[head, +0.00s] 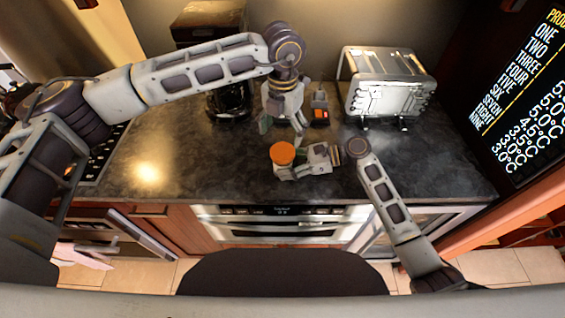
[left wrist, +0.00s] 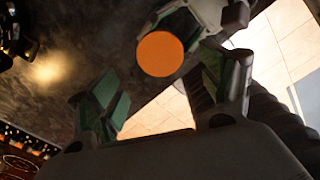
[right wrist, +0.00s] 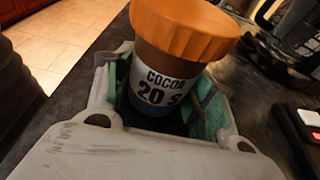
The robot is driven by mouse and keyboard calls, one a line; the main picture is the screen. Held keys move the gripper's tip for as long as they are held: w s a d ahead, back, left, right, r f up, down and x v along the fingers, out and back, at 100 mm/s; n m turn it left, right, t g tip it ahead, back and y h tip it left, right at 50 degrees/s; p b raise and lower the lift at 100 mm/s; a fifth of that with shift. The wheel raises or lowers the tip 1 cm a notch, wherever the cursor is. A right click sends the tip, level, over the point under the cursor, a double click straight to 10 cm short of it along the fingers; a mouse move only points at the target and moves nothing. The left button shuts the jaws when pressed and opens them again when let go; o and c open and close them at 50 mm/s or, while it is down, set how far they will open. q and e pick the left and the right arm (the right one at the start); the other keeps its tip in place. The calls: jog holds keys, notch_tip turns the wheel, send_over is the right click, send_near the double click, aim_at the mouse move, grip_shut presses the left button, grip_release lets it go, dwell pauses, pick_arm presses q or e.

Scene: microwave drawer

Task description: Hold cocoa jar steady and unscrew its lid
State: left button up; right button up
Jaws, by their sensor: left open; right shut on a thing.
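The cocoa jar stands upright on the dark counter with its orange lid (head: 283,153) on top. In the right wrist view the jar's white label (right wrist: 160,86) reads COCOA 20, under the wide orange lid (right wrist: 185,25). My right gripper (head: 287,172) is shut around the jar body below the lid, with a finger on each side. My left gripper (head: 282,126) is open and empty, pointing down behind the jar, apart from it. In the left wrist view the round lid (left wrist: 160,54) shows beyond and between the open fingers (left wrist: 160,95).
A silver toaster (head: 388,84) stands at the back right. A small dark object with a red-orange part (head: 320,108) sits behind the jar. A black coffee maker (head: 228,102) is at the back left. The counter (head: 190,160) left of the jar is clear.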

aim_at(282, 151)
pick_arm(q)
jog(key=shift+f, duration=0.1)
dwell(0.6)
jog(key=shift+f, duration=3.7)
jog(key=shift+c, duration=0.3)
jog(key=c, duration=1)
